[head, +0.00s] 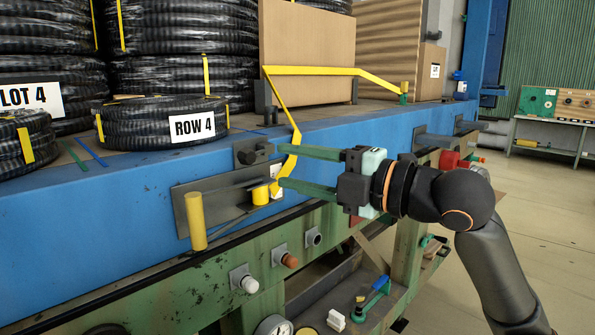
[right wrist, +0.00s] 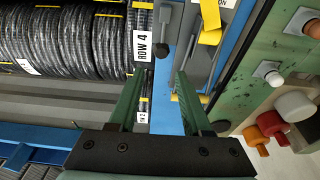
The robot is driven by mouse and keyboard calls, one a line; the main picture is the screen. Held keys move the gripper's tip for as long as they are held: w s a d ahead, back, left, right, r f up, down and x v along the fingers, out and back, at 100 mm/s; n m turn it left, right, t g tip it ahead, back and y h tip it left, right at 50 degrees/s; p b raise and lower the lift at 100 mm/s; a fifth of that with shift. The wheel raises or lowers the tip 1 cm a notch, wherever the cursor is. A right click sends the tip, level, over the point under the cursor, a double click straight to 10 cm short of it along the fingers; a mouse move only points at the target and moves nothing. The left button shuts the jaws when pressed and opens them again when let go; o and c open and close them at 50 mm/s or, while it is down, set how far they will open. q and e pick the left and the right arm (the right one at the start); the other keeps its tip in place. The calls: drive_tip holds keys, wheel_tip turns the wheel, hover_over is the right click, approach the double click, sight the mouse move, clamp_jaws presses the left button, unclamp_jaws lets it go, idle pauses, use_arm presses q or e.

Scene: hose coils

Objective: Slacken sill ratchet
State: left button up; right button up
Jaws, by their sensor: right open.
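The sill ratchet shows in the head view as a dark grey plate (head: 226,203) on the blue sill, with an upright yellow handle (head: 195,222) at its left end and a short yellow cylinder at its right. A yellow strap (head: 292,148) runs up from there and over a cardboard box. My right gripper (head: 279,166) is open, its green fingers pointing left, near the strap and the ratchet's right end. Nothing shows gripped between the fingers. In the right wrist view the strap (right wrist: 209,36) lies beyond the right finger. My left gripper is not in view.
A dark knob on a bracket (head: 253,153) sits just above the ratchet. Black hose coils (head: 150,125) and the cardboard box (head: 312,45) stand on the blue bed. Below, the green frame carries white and orange knobs (head: 289,261). Open floor lies to the right.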

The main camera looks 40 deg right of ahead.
sight(248, 159)
drive_tip(key=shift+p+x, duration=2.5)
drive_tip(key=shift+x, duration=0.8)
drive_tip(key=shift+p+x, duration=0.55)
drive_tip(key=shift+x, duration=0.4)
drive_tip(key=shift+w+f, duration=0.1)
drive_tip(key=shift+w, duration=0.05)
drive_tip(key=shift+c, duration=0.2)
